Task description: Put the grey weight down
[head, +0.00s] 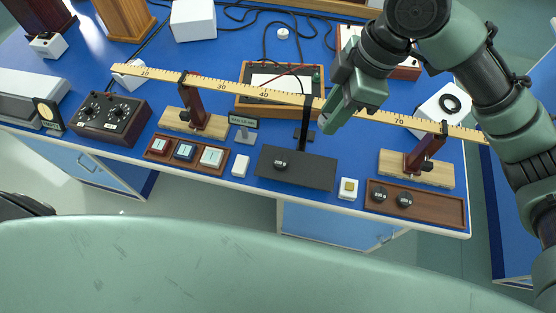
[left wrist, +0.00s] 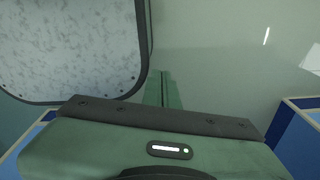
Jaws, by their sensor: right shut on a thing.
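My right gripper (head: 328,122) reaches down from the upper right in the head view. It is shut, close to the wooden rule (head: 345,108) near its middle. The grey weight in its jaws is hidden by the green fingers. Two dark round weights (head: 379,194) (head: 404,199) sit in the brown wooden tray (head: 445,209) at the right. Another dark round weight (head: 280,162) rests on the black plate (head: 310,175) below the rule. My left gripper (left wrist: 163,88) shows in the left wrist view, its fingers together and nothing seen between them.
The rule lies across two brown posts on wooden bases (head: 178,122) (head: 430,177). Cables lie behind.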

